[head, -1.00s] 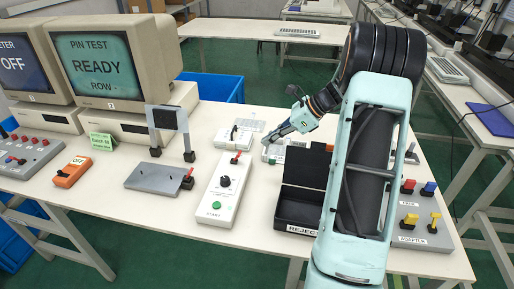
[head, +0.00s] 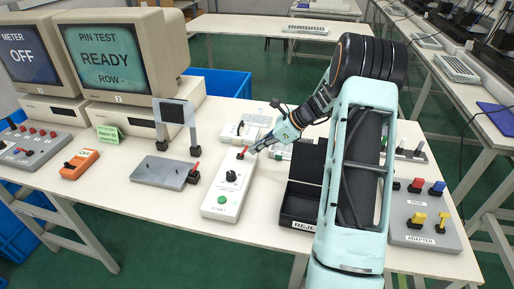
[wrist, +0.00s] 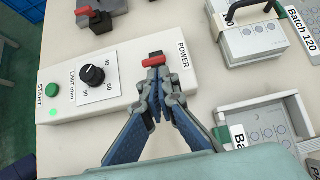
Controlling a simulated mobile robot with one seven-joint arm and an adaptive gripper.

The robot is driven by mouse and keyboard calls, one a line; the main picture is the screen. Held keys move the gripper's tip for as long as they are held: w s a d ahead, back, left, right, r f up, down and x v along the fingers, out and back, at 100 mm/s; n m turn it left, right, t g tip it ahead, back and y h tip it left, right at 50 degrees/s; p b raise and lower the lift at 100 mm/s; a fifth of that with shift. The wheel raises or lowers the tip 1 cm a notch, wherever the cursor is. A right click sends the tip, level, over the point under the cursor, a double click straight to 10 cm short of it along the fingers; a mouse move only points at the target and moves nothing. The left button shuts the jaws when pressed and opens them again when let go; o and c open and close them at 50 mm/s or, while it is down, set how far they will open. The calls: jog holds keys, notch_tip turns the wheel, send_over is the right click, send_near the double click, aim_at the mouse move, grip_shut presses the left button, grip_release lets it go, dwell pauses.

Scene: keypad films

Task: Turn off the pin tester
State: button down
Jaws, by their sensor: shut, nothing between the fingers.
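The pin tester control box (head: 222,203) is a long white unit on the table, with a green START button (head: 222,200), a black limit knob (head: 231,176) and a red POWER switch (head: 243,152) at its far end. The monitor (head: 107,58) reads PIN TEST READY. My gripper (head: 250,152) is shut and empty at the far end of the box. In the wrist view, its fingertips (wrist: 155,76) sit right beside the red POWER switch (wrist: 153,61); I cannot tell whether they touch it. The knob and START button are clear of my gripper.
A grey fixture plate (head: 160,172) with a red-handled lever stands left of the box. A black REJECT bin (head: 300,202) is to its right, near my arm. A white module with a black handle (wrist: 252,38) lies beyond. An orange device (head: 80,163) is farther left.

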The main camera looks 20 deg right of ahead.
jog(key=shift+r, duration=0.15)
jog(key=shift+a+r+p, duration=0.1)
jog(key=shift+r+p, duration=0.05)
jog(key=shift+p, duration=0.45)
jog(key=shift+w, duration=0.1)
